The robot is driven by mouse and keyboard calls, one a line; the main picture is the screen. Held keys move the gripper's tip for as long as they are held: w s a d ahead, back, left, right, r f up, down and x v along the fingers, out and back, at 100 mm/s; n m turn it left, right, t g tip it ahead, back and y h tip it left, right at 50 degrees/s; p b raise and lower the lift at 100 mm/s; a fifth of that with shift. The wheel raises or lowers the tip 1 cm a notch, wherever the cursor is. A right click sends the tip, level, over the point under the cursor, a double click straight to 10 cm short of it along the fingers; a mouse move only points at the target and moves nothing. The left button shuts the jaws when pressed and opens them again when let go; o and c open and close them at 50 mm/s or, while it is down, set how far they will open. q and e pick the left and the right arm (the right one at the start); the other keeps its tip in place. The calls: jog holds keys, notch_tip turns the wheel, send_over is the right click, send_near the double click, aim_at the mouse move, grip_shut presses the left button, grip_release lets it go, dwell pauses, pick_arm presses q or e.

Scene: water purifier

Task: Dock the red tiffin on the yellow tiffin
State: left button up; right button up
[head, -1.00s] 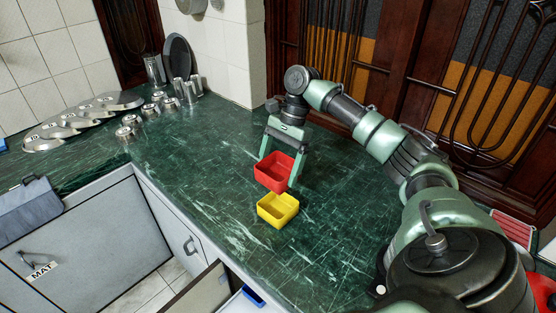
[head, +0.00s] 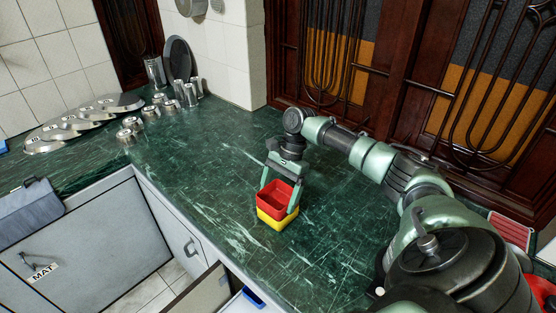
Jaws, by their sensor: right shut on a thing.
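The red tiffin (head: 275,199) is an open, square-sided box in the middle of the head view. It sits directly over the yellow tiffin (head: 276,221), lined up with it; whether it is fully seated cannot be told. The yellow tiffin stands on the green counter, with its lower front sides showing below the red one. My right gripper (head: 281,198) reaches down from behind, shut on the red tiffin with one finger at each side. My left gripper is not in view.
The green marble counter (head: 190,180) is clear around the tiffins. Steel tumblers and bowls (head: 130,122) stand at the far left, with steel plates (head: 70,128) beside them. An open drawer (head: 205,293) is below the front edge. A wooden panel wall (head: 390,80) stands behind.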

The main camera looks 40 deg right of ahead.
jog(key=o, duration=1.3)
jog(key=shift+f, duration=0.1)
jog(key=shift+c, duration=0.2)
jog(key=shift+d+r, duration=0.15)
jog(key=shift+r, duration=0.25)
jog(key=b+v, duration=0.2)
jog(key=v, duration=0.9)
jog(key=shift+r, duration=0.2)
jog(key=shift+r, duration=0.1)
